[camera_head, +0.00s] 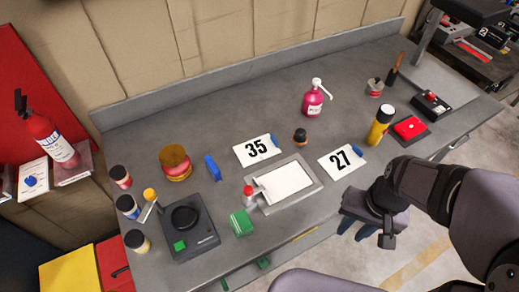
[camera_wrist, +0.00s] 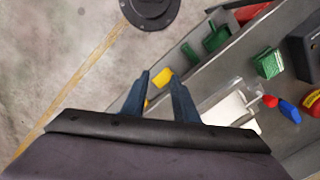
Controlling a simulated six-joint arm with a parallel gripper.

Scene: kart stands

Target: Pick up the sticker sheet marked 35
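The sticker sheet marked 35 (camera_head: 251,153) lies flat on the grey bench, a white card with black digits and a blue piece on its right part. A similar sheet marked 27 (camera_head: 333,168) lies to its right, nearer the front edge. I cannot make out the 35 sheet in the wrist view. My gripper (camera_head: 356,229) is beyond the bench's front edge, right of and nearer than both sheets. In the wrist view its two blue fingers (camera_wrist: 160,76) are apart with nothing between them.
A grey tray (camera_head: 313,181) with a white pad lies in front of the 35 sheet. A small dark-capped jar (camera_head: 300,137) and a pink pump bottle (camera_head: 313,100) stand to its right. A blue block (camera_head: 212,167) stands to its left. A yellow bottle (camera_head: 378,128) stands beyond the 27 sheet.

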